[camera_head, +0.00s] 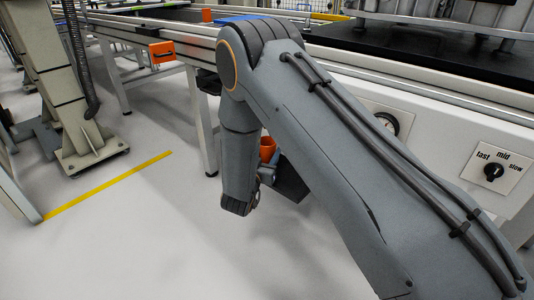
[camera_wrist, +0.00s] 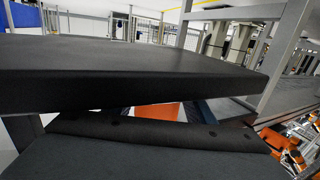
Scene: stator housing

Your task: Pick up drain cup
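An orange cup-like piece (camera_head: 267,148), possibly the drain cup, shows just left of my forearm, below the workbench edge. My arm hides part of it. My gripper is mostly hidden behind my arm in the head view. In the wrist view, an orange surface (camera_wrist: 155,112) shows in a narrow gap between a large black slab and a dark grey part near the camera. I cannot tell whether it is the same piece, or whether my gripper holds it. The fingertips are not clear in either view.
A long workbench (camera_head: 455,85) with a metal rail runs along the right and back. A speed dial panel (camera_head: 495,170) is on its front. A grey column (camera_head: 60,75) stands at left. The floor between has a yellow line (camera_head: 108,184) and is otherwise clear.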

